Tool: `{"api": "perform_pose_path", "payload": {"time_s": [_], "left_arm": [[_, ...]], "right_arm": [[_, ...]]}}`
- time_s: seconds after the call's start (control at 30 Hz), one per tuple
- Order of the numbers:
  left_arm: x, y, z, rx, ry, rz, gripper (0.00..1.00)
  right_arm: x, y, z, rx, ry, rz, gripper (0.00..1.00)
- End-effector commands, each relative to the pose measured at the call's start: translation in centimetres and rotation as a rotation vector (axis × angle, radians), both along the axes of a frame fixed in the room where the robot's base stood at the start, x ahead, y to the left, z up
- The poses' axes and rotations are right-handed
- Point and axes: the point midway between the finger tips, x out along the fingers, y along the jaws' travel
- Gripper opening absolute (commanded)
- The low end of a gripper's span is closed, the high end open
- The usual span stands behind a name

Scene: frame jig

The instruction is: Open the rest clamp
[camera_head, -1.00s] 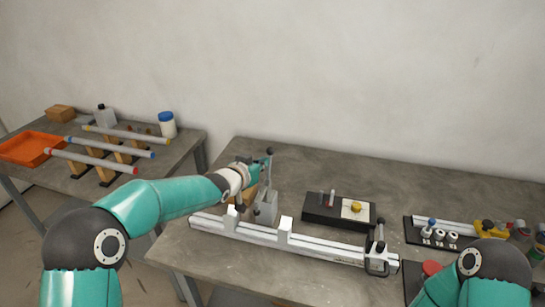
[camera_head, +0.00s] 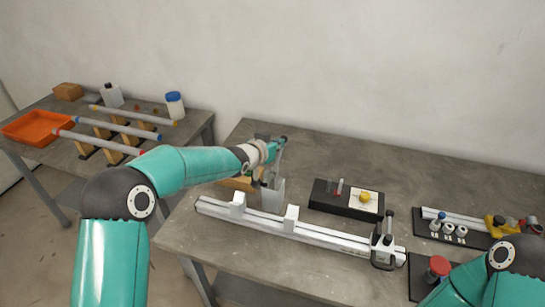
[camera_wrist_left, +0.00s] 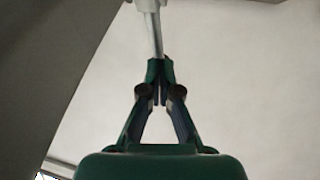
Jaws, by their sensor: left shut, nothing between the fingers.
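The rest clamp (camera_head: 271,196) is a grey metal block with a lever, standing just behind the left part of the white rail jig (camera_head: 333,237). Its lever (camera_head: 280,160) stands up, leaning to the right, with a dark knob on top. My left gripper (camera_head: 273,150) is at the upper part of this lever, its fingers partly hidden in the head view. In the left wrist view its fingers (camera_wrist_left: 158,68) are shut with nothing between them. A grey rod (camera_wrist_left: 152,32), seemingly the lever, runs up just beyond the tips. Whether they touch it I cannot tell. My right gripper is out of view.
A second clamp (camera_head: 383,243) with an upright handle sits at the rail's right end. A black block (camera_head: 331,202) with a yellow knob lies behind the rail. A parts tray (camera_head: 474,241) is at right. A side table with tubes and an orange tray (camera_head: 38,128) stands at left.

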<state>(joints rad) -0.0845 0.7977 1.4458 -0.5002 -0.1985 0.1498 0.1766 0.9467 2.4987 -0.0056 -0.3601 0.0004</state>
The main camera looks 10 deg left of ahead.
Motion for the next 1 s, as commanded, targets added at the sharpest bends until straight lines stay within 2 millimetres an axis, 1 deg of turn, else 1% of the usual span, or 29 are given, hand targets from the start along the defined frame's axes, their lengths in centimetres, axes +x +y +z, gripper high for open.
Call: {"api": "perform_pose_path", "payload": {"time_s": [0.27,0.77,0.87,1.0], "left_arm": [[0.1,-0.2,-0.5,0.000,0.000,-0.001,0.00],[0.2,-1.0,-0.5,-0.002,0.001,-0.012,0.00],[0.2,-1.0,-0.3,-0.002,0.000,-0.011,0.00],[-0.1,-0.7,0.9,-0.001,-0.001,-0.012,0.00]], "right_arm": [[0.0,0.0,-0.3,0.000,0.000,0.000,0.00],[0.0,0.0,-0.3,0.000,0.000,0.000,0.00],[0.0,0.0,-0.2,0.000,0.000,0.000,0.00],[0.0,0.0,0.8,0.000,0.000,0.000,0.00]]}}
